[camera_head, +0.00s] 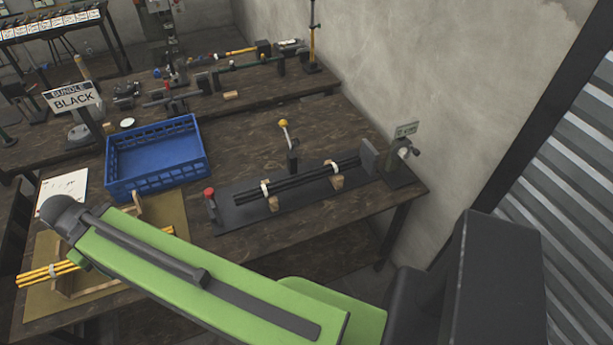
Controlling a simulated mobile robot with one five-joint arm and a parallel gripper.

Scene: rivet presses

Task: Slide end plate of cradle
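A cradle with two wooden supports (335,182) stands on a dark base plate (235,215) on the workbench. A bundle of black rods (300,181) lies across the supports, with white bands around it. A grey upright end plate (368,156) stands at the right end of the rods; I cannot tell whether it touches them. A small post with a red knob (209,192) stands near the left end. A lever with a yellow knob (283,124) rises behind the rods. My green arm crosses the foreground. My gripper is not visible.
A blue crate (155,184) stands left of the cradle, near a "BUNDLE BLACK" sign (73,98). Yellow rods (45,272) lie at lower left, partly behind my arm. A clamp-like fixture (402,160) sits by the wall at right. Another cluttered bench is behind.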

